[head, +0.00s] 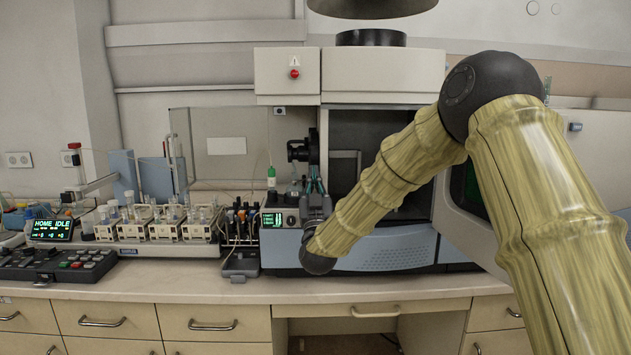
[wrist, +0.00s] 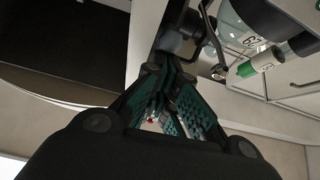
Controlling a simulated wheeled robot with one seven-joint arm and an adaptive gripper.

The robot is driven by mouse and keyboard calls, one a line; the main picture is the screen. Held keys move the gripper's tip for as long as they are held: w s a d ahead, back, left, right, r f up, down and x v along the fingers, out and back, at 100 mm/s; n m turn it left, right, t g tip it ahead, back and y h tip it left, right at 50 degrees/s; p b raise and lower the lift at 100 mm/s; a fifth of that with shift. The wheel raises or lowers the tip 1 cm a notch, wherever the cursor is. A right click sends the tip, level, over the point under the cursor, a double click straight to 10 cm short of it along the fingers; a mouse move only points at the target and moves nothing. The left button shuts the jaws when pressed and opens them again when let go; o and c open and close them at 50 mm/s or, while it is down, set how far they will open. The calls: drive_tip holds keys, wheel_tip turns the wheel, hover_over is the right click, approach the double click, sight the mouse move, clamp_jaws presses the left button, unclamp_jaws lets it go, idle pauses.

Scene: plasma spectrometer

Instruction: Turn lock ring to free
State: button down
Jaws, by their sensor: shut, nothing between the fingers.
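My gripper (head: 314,172) points upward in front of the spectrometer, its teal-padded fingers close together and empty. It also fills the lower middle of the wrist view, where the fingers reach up toward a grey cylindrical part (wrist: 174,42). A dark round fitting (head: 298,150) sticks out just left of and above the fingertips in the head view. I cannot tell for sure which part is the lock ring; the fingers and arm hide some of this area. I cannot tell whether the fingers touch anything.
Sample racks (head: 150,228) and a control panel (head: 55,262) fill the left bench. The spectrometer's open chamber (head: 365,150) lies to the right.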

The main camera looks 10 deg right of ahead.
drive_tip(key=shift+f+b, duration=0.3)
drive_tip(key=shift+f, duration=0.15)
idle(0.3)
